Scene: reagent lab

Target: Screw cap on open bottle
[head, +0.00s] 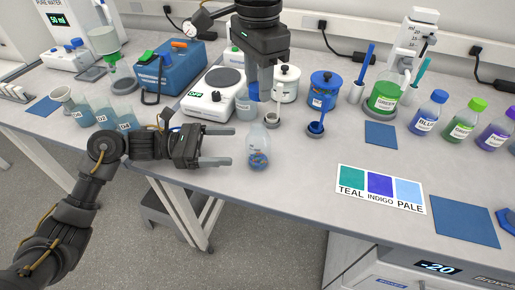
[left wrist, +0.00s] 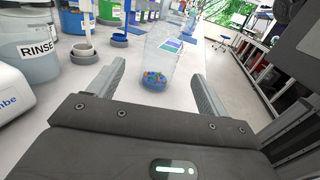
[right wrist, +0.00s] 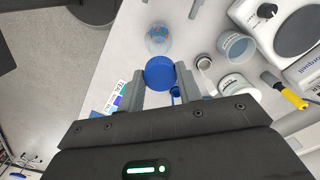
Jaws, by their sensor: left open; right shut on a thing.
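The open bottle (head: 258,147) is clear with blue and coloured bits at its bottom. It stands upright near the front edge of the bench. It also shows between the fingers in the left wrist view (left wrist: 155,72) and beyond the cap in the right wrist view (right wrist: 158,38). My left gripper (head: 230,148) is open, its fingers pointing at the bottle from the left, apart from it. My right gripper (head: 262,92) points down above and behind the bottle, shut on the blue cap (right wrist: 159,72). The cap (head: 254,92) is clear of the bottle's mouth.
Behind stand a hotplate (head: 213,95), a RINSE beaker (head: 246,106), a white pot (head: 287,84) and a blue pot (head: 323,90). Small holders (head: 316,127) are close on the right. Beakers (head: 104,112) stand left.

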